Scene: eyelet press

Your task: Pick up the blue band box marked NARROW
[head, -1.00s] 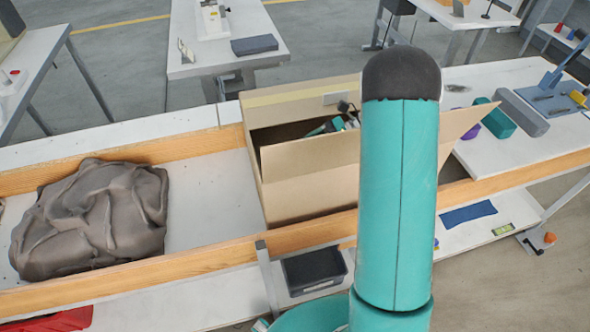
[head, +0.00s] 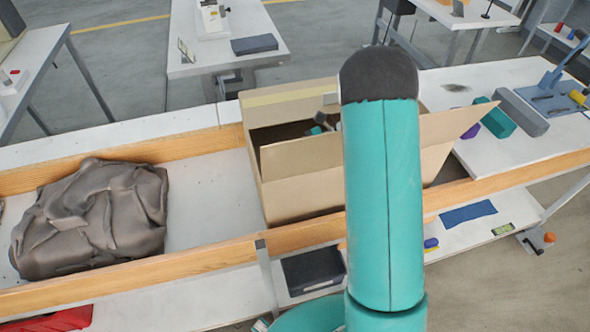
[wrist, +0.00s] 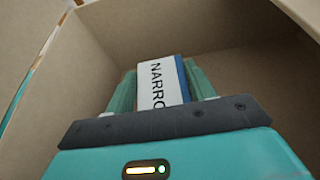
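In the wrist view the blue band box (wrist: 163,84) has a white face with the letters "NARRO" readable. Its right side is blue, and its lower end is hidden behind my gripper's dark palm edge. My gripper (wrist: 162,68) has one green finger along each side of this box, with no clear gap, so it looks shut on it. Both are inside the open cardboard carton (wrist: 65,75). In the head view the carton (head: 310,185) stands in the bench's wooden-edged trough; its inside is mostly hidden by its front flap and my teal arm.
A crumpled grey-brown bag (head: 90,220) lies left of the carton. The trough floor (head: 205,190) between them is clear. A green box (head: 495,118) and a grey block (head: 523,110) lie right. A dark bin (head: 313,270) sits below.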

